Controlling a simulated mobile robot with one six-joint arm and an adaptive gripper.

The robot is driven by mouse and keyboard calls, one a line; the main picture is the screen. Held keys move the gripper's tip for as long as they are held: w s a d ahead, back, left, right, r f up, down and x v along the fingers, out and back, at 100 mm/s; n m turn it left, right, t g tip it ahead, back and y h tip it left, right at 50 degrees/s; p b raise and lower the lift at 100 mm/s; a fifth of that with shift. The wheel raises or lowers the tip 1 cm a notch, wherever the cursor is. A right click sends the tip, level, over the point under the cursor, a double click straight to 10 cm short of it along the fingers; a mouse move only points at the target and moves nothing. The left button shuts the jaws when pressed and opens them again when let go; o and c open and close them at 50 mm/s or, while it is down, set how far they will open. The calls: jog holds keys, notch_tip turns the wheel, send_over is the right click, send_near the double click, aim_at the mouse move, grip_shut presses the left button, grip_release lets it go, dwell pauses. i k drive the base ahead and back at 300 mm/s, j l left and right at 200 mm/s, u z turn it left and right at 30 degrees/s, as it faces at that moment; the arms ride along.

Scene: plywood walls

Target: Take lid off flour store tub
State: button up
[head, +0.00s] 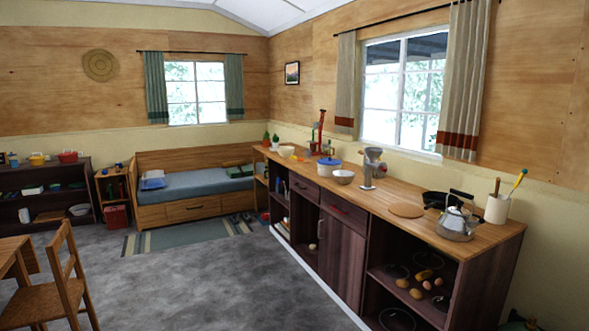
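A round white tub with a blue lid (328,167) stands on the long wooden counter (385,200), about midway along it. It looks like the flour store tub, but no label can be read from here. The lid sits on top of the tub. My gripper and arm are not in this view.
A grey grinder (372,167) and a bowl (342,177) stand close to the tub. A kettle (458,222), a round board (406,210) and a utensil crock (496,208) are nearer. Grey floor (220,275) is open before the counter; a chair (62,285) stands left.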

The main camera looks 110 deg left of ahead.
aim_at(329, 161)
jog(key=u, duration=3.5)
jog(key=i, duration=2.5)
jog(key=i+z, duration=0.1)
jog(key=i, duration=1.15)
jog(key=i+j, duration=0.15)
jog(key=i, duration=1.1)
jog(key=i+j, duration=0.1)
jog(key=i, duration=1.15)
jog(key=i+j+z, duration=0.1)
jog(key=i+z, duration=0.35)
